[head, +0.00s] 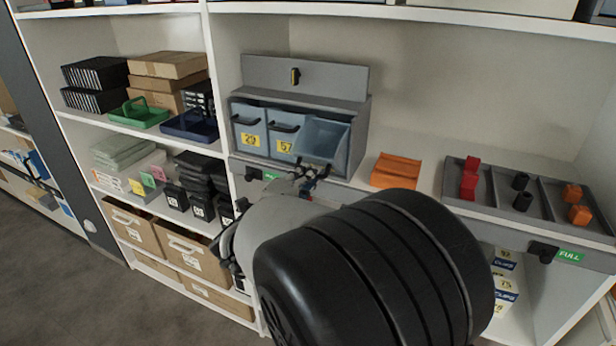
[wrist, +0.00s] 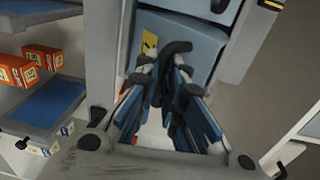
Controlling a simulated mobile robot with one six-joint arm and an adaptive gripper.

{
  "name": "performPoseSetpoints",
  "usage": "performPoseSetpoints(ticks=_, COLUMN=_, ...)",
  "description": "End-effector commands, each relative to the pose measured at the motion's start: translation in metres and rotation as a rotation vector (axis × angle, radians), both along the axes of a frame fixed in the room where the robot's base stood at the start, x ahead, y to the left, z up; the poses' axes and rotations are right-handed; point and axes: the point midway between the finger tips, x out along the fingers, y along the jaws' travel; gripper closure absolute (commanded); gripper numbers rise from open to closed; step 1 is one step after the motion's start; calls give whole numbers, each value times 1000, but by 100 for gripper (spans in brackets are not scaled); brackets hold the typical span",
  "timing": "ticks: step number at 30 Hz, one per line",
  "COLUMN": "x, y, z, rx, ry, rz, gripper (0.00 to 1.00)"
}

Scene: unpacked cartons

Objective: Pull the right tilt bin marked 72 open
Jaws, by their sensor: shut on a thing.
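The right tilt bin (head: 325,137) is blue-grey and the rightmost in a grey bin cabinet (head: 358,120). It leans out at the top, tilted open, unlike its neighbours; its number is hidden in the head view. My gripper (head: 312,174) is at its lower front. In the wrist view my gripper (wrist: 172,80) is shut on the black bin handle (wrist: 178,47), in front of the blue bin face (wrist: 195,40). A yellow label (wrist: 149,43) shows partly beside the handle; its number is not readable.
Bins marked 29 (head: 249,128) and 57 (head: 283,132) are closed to the left. An orange block (head: 396,170) lies right of the cabinet, and a grey divided tray (head: 530,186) stands farther right. Shelves with boxes are at left.

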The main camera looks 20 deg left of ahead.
Motion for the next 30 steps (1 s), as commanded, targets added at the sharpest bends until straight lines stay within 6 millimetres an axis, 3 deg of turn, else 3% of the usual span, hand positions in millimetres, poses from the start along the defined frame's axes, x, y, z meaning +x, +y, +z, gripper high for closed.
performPoseSetpoints(ticks=1, x=-1, y=-2, z=-13, rx=-13, ry=23, rz=-1, gripper=100)
performPoseSetpoints(ticks=3, x=-1, y=-2, z=-13, rx=-13, ry=23, rz=-1, gripper=100)
performPoseSetpoints(ticks=4, x=-1, y=-2, z=-13, rx=-13, ry=23, rz=-1, gripper=90)
performPoseSetpoints(ticks=13, x=-1, y=-2, z=-11, rx=-10, ry=19, rz=0, gripper=70)
performPoseSetpoints(ticks=25, x=-3, y=0, z=-6, rx=-5, ry=11, rz=1, gripper=70)
performPoseSetpoints(ticks=30, x=-25, y=1, z=-4, rx=-5, ry=11, rz=4, gripper=70)
